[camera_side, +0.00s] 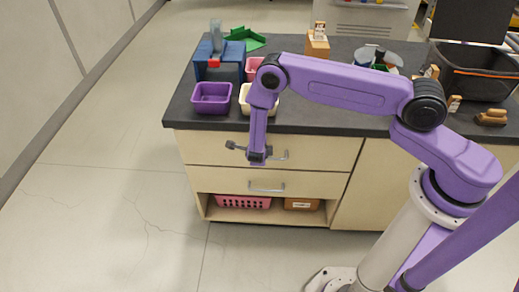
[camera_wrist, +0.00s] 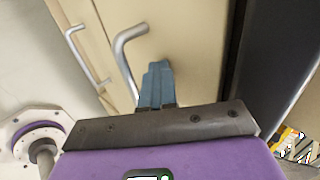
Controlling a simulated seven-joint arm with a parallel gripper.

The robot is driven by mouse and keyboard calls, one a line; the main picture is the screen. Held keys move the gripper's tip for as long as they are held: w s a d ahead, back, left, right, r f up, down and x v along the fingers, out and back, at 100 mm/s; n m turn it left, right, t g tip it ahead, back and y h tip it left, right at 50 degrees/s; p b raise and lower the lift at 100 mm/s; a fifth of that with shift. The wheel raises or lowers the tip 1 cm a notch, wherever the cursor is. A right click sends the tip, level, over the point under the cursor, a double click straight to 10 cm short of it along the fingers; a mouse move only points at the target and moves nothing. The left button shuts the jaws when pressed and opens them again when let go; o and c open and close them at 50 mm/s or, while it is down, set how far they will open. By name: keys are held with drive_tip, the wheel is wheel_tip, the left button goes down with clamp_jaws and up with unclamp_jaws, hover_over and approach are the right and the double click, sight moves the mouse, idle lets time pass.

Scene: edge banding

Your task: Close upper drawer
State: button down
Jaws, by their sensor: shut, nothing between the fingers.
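The upper drawer (camera_side: 325,152) has a cream front under the dark countertop, with a metal bar handle (camera_side: 281,155). The front looks nearly flush with the cabinet; I cannot tell whether a small gap remains. In the wrist view the upper drawer front (camera_wrist: 185,45) fills the middle, with its curved handle (camera_wrist: 125,60) just left of my fingers. My gripper (camera_wrist: 156,70) is shut and empty, its blue fingers pointing at the drawer front beside the handle. Whether the tips touch the front cannot be told. In the side view my wrist hides the fingers.
The lower drawer (camera_side: 220,180) with its own handle (camera_side: 267,188) sits below, looking shut. Under it are a pink basket (camera_side: 243,202) and a brown box (camera_side: 301,204). The countertop (camera_side: 330,118) overhangs above, holding a purple bin (camera_side: 211,98). The floor at left is clear.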

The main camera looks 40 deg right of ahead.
drive_tip(key=shift+w+d, duration=0.3)
drive_tip(key=shift+d, duration=0.05)
drive_tip(key=s+a+r, duration=0.7)
drive_tip(key=s+a, duration=0.2)
wheel_tip(320, 180, up, 8)
drive_tip(key=m, duration=0.7)
drive_tip(key=s+d+r+m+g, duration=0.25)
drive_tip(key=s+r+m, duration=0.35)
drive_tip(key=r+m, duration=0.3)
drive_tip(key=s+d+r+m+g+y, duration=0.2)
drive_tip(key=s+r+m, duration=0.3)
drive_tip(key=s+m, duration=0.3)
drive_tip(key=s+d+r+m+g+y, duration=0.2)
drive_tip(key=s+d+r+m+y, duration=0.2)
drive_tip(key=s+m, duration=0.4)
drive_tip(key=s+r+y, duration=0.1)
drive_tip(key=s+r, duration=0.1)
drive_tip(key=s, duration=0.4)
drive_tip(key=shift+m, duration=0.3)
